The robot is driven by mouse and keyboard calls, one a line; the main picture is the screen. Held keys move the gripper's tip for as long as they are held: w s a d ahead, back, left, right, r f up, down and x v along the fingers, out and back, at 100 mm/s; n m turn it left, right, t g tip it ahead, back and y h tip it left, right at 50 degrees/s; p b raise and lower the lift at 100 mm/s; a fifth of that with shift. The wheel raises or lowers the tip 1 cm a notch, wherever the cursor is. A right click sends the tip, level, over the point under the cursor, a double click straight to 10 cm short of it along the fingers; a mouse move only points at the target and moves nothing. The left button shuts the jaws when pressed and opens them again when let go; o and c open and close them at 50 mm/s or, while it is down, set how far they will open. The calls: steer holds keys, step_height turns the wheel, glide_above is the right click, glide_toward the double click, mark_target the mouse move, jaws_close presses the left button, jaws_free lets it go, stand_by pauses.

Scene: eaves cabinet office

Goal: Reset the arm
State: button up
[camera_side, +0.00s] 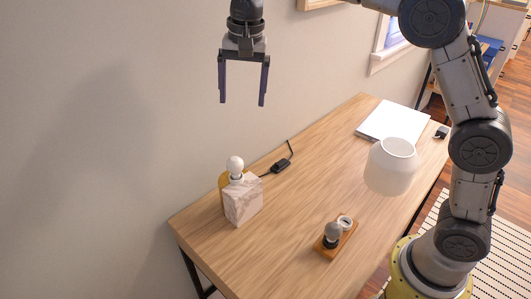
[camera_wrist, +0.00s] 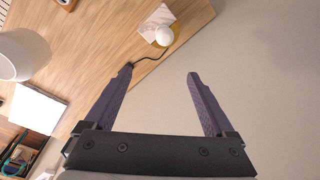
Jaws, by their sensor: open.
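My gripper (camera_side: 243,99) is open and empty, high above the back left part of the desk, fingers pointing down. In the wrist view the gripper's two fingers (camera_wrist: 158,75) stand wide apart with nothing between them. My arm rises at the right of the side view and is bent over toward the gripper.
On the desk (camera_side: 290,195) stands a marble block lamp (camera_side: 243,200) with a white bulb (camera_side: 235,166). A white shade (camera_side: 390,170) and white papers (camera_side: 392,122) are farther right. A wall is behind.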

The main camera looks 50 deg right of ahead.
steer(key=s+d+r+n+t, duration=0.1)
steer(key=s+d+r+t, duration=0.2)
steer(key=s, duration=0.7)
steer(key=s+d+r+n, duration=0.1)
steer(key=s+d+r, duration=0.3)
steer(key=s, duration=0.6)
steer(key=s+d+f+n+t, duration=0.1)
steer(key=s+f+n, duration=0.6)
steer(key=s+f, duration=0.4)
steer(key=shift+d+f, duration=0.3)
steer(key=shift+c, duration=0.3)
